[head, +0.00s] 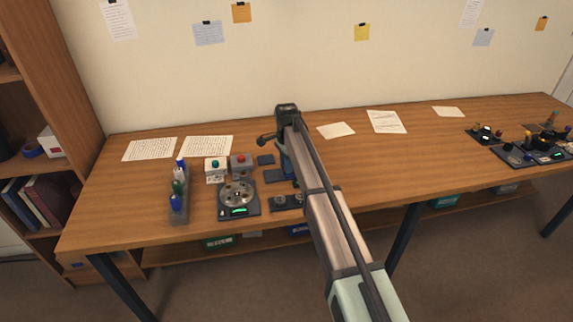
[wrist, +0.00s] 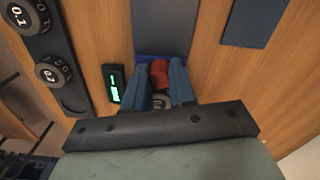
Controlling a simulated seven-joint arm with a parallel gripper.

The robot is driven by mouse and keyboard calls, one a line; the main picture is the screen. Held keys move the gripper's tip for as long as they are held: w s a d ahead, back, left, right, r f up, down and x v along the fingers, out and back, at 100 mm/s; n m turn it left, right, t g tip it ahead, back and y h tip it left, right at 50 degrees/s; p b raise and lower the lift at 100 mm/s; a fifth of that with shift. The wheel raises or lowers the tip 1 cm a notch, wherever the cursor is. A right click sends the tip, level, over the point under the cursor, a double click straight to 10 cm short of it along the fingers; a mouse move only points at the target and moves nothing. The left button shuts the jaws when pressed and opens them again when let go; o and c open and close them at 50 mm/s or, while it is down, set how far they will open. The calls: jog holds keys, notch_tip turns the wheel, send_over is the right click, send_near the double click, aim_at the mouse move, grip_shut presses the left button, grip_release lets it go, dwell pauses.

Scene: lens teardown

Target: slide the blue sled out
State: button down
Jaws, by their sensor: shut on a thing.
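The blue sled (wrist: 182,59) shows only as a blue strip at the near end of a grey track (wrist: 163,25) in the wrist view. A red knob (wrist: 159,72) stands in front of the blue strip. My gripper (wrist: 159,67) is shut on the red knob, one blue-grey finger on each side. My fingers and palm hide much of the sled. A round dark part (wrist: 161,101) shows below the knob, between the fingers. In the head view my arm covers most of this spot.
A small green-lit display (wrist: 115,84) sits left of my fingers. A panel with dials (wrist: 53,71) lies farther left, and a flat dark plate (wrist: 254,22) at right. In the head view, a bottle rack (head: 178,215) and round device (head: 238,197) stand left of my arm.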

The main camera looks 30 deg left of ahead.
jog(key=s+a, duration=0.5)
dwell(0.3)
jog(key=c, duration=0.9)
grip_release()
notch_tip(320, 180, up, 14)
jog(key=shift+f, duration=0.1)
